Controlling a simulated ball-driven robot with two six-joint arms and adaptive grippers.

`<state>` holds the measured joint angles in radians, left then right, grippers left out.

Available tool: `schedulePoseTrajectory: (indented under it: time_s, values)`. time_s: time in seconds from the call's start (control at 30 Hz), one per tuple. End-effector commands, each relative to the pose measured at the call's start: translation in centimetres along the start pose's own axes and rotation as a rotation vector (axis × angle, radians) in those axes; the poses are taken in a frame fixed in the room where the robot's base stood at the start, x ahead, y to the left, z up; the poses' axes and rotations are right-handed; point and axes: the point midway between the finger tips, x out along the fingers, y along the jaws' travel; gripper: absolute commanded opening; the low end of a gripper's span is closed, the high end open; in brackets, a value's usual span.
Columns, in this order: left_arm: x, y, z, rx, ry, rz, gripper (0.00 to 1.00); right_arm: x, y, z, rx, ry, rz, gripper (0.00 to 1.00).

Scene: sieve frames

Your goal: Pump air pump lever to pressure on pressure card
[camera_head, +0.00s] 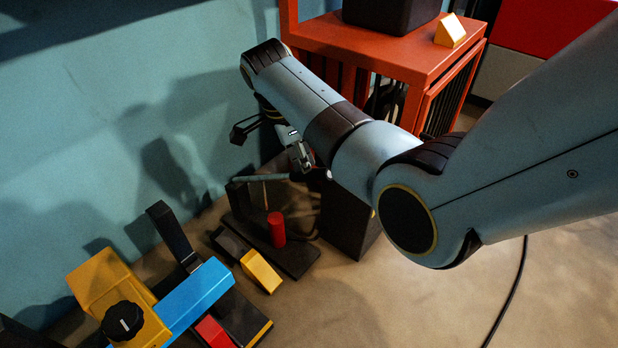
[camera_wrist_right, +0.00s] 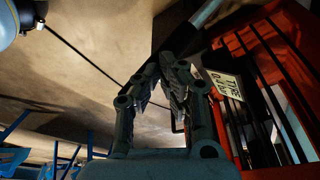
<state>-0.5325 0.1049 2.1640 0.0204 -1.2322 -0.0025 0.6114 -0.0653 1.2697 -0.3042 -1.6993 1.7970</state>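The air pump is a dark base (camera_head: 291,259) with a red cylinder (camera_head: 276,230) upright on it. Its lever (camera_head: 262,178) is a thin grey bar, roughly level, with a dark grip towards the right. My right gripper (camera_head: 303,157) is at the grip end. In the right wrist view, the fingertips (camera_wrist_right: 164,76) come close together around the end of the lever's dark grip (camera_wrist_right: 181,40). A pale card with dark printing (camera_wrist_right: 223,84), likely the pressure card, shows beside the right finger; its text is unreadable. My left gripper is not in view.
A red-orange stand (camera_head: 370,45) with a black box (camera_head: 390,12) and a yellow-and-white block (camera_head: 450,31) is behind my right arm. A yellow and blue device with a black knob (camera_head: 122,321) stands at lower left. A cable (camera_head: 510,295) crosses the floor.

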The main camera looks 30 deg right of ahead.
Motion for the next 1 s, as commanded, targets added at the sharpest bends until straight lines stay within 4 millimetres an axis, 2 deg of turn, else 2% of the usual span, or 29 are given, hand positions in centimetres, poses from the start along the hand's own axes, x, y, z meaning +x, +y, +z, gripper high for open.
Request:
schedulePoseTrajectory:
  time_s: [0.1,0.6,1.0]
  values:
    - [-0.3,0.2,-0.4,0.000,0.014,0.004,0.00,0.7,0.0,0.0,0.000,0.001,0.000,0.00]
    - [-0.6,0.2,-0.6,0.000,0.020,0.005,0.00,0.9,0.0,0.0,0.000,0.002,-0.001,0.00]
    - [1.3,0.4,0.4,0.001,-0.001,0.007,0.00,5.0,0.1,1.0,-0.002,0.002,0.003,0.00]
